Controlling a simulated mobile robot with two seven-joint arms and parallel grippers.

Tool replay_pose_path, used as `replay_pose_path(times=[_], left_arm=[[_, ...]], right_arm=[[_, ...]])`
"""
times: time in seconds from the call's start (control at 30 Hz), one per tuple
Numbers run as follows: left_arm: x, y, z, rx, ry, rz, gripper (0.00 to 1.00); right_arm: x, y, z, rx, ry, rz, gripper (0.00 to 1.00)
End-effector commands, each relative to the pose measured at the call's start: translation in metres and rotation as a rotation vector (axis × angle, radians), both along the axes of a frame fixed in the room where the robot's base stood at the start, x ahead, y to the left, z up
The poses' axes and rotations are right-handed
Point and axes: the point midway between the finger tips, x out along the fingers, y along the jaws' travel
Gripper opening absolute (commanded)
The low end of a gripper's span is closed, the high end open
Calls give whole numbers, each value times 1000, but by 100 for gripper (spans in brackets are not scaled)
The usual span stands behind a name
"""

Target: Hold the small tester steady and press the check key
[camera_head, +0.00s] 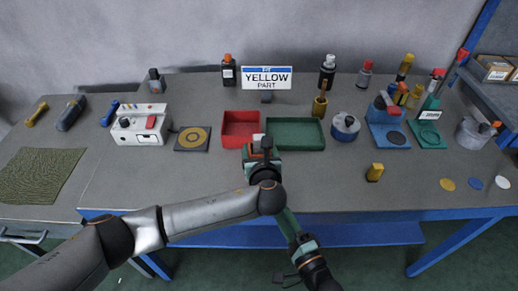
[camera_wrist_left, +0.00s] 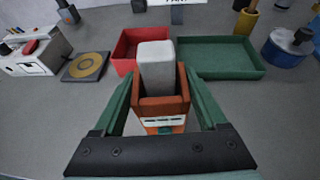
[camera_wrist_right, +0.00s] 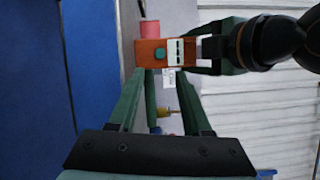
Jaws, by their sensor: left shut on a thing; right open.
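The small tester (camera_wrist_left: 160,108) is an orange box with a pale grey block on its far end; my left gripper (camera_wrist_left: 157,85) is shut on it and holds it above the table, by the trays. Its teal check key and white slotted panel face the right wrist camera, where the key (camera_wrist_right: 160,54) shows clearly. My right gripper (camera_wrist_right: 162,74) is open and empty. Its fingertips point at the key face, with the tester just beyond them; I cannot tell the exact gap. In the head view my right gripper is partly hidden by my left wrist.
A red tray (camera_head: 226,136) and a green tray (camera_head: 310,142) lie behind the tester. A white device (camera_head: 130,135) and a ring pad (camera_head: 208,139) stand left. The front table middle is clear.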

Motion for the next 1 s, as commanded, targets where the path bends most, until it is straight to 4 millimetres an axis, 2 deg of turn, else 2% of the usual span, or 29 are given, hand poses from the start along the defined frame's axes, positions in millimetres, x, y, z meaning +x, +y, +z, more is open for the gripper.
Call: replay_pose_path(times=[0.07, 0.4, 1.0], left_arm=[[0, 0, -1, 2, 2, 0, 6], [0, 0, -1, 2, 2, 0, 6], [-1, 0, -1, 2, 3, 0, 6]], right_arm=[[0, 0, 0, 0, 0, 0, 39], [0, 0, 0, 0, 0, 0, 0], [0, 0, 0, 0, 0, 0, 0]])
